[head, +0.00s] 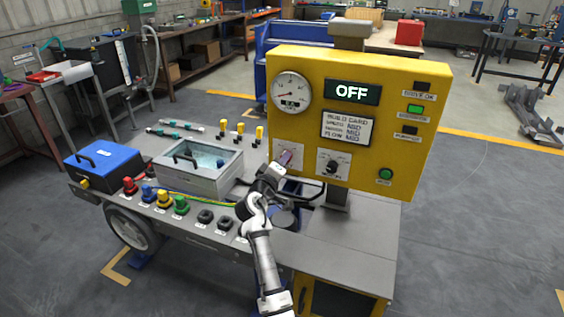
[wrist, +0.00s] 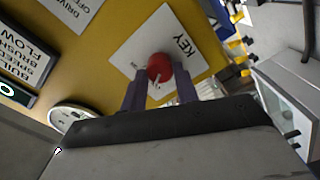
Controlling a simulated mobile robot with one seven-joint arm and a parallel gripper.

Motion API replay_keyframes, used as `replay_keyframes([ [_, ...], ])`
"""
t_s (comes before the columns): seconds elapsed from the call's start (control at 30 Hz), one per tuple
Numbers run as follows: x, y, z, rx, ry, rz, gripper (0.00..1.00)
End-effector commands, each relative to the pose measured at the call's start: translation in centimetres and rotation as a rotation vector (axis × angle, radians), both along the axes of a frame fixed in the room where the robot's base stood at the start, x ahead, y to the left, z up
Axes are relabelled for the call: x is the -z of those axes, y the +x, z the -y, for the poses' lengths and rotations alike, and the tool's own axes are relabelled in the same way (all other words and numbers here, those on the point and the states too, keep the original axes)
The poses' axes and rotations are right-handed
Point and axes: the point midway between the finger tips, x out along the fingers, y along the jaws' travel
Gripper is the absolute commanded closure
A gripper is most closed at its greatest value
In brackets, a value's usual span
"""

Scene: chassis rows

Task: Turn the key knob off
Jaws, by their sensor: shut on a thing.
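The key knob (wrist: 160,68) is red and round with a white mark, on a white plate labelled KEY (wrist: 187,48) in the wrist view. My gripper (wrist: 160,74) has its two purple fingers on either side of the knob and is shut on it. In the head view my gripper (head: 286,158) is at the lower left of the yellow panel (head: 400,80), in front of the key plate (head: 290,145), and largely hides the knob. The panel's display (head: 352,92) reads OFF.
A green button (head: 385,174) is at lower right. Left on the bench are a clear-lidded box (head: 198,165), a blue box (head: 104,165) and several coloured plugs.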

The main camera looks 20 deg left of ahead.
Motion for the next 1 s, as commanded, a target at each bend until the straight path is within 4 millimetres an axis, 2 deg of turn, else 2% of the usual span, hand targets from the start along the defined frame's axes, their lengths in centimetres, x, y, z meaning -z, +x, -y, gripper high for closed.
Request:
replay_keyframes([
  [0.6, -0.01, 0.00, -0.03, -0.001, -0.043, -0.001, 0.93],
  [0.63, -0.02, 0.00, -0.04, -0.001, -0.043, -0.001, 0.67],
  [0.77, -0.01, 0.00, -0.03, -0.001, -0.042, -0.001, 0.50],
  [1.0, -0.01, 0.00, -0.03, -0.001, -0.041, -0.001, 0.48],
])
